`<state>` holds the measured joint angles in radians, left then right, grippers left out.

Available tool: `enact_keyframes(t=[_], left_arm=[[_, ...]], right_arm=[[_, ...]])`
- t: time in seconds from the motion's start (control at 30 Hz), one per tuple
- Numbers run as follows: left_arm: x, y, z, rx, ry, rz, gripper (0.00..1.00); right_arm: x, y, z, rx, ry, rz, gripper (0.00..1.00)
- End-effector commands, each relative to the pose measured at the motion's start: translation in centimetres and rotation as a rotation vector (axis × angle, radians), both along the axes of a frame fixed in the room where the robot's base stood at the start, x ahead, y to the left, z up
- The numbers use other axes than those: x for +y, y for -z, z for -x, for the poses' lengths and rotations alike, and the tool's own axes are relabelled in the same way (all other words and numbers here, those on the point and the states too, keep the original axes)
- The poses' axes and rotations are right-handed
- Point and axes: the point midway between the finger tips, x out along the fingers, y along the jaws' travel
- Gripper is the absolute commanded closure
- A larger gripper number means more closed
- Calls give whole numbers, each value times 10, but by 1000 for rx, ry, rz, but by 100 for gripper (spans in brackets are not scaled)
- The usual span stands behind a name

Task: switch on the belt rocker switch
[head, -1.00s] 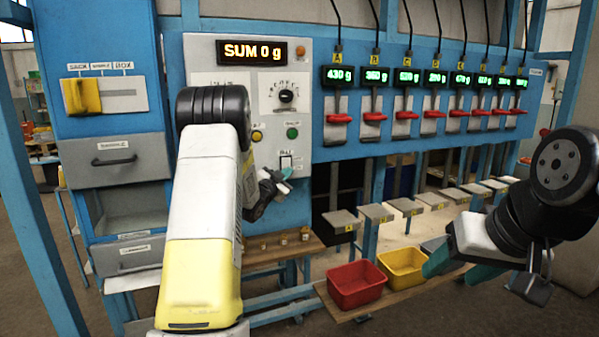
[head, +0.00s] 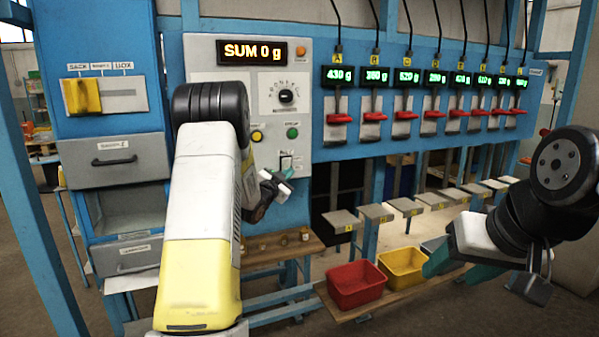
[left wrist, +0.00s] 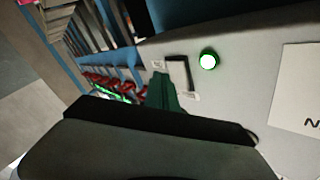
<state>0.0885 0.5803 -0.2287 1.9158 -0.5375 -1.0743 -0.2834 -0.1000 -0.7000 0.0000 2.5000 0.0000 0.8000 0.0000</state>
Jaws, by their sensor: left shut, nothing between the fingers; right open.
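The belt rocker switch (head: 286,161) sits low on the grey control panel (head: 230,95), below a green button (head: 292,133). In the left wrist view the switch (left wrist: 178,72) shows as a dark-framed slot beside the lit green button (left wrist: 208,60). My left gripper (head: 280,180) is shut and empty, its tips just below the switch. In the left wrist view its green fingers (left wrist: 163,95) reach the lower edge of the switch frame; I cannot tell whether they touch it. My right gripper (head: 455,265) is open and empty at the right, away from the panel.
A row of red levers (head: 374,116) under weight displays runs right of the panel. A selector knob (head: 286,96) and a yellow button (head: 257,136) are nearby. Red (head: 356,285) and yellow (head: 402,268) bins stand on a low shelf. A drawer unit (head: 112,160) is at the left.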

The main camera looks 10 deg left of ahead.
Motion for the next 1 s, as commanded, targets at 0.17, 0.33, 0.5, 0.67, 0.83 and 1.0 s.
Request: enact_keyframes(t=[0.17, 0.33, 0.5, 0.67, 0.83, 1.0], left_arm=[[0, 0, 0, 0, 0, 0, 100], [-3, -1, 4, 0, 0, 0, 100], [-12, -3, 18, 0, 0, 1, 100], [-21, -5, 31, 0, 0, 1, 100], [-27, -6, 40, 1, 0, 1, 100], [-28, -6, 41, -1, -1, 0, 100]], right_arm=[[0, 0, 0, 0, 0, 0, 44], [0, 0, 0, 0, 0, 0, 44], [0, 0, 0, 0, 0, 0, 44], [0, 0, 0, 0, 0, 0, 44], [0, 0, 0, 0, 0, 0, 44], [0, 0, 0, 0, 0, 0, 44]])
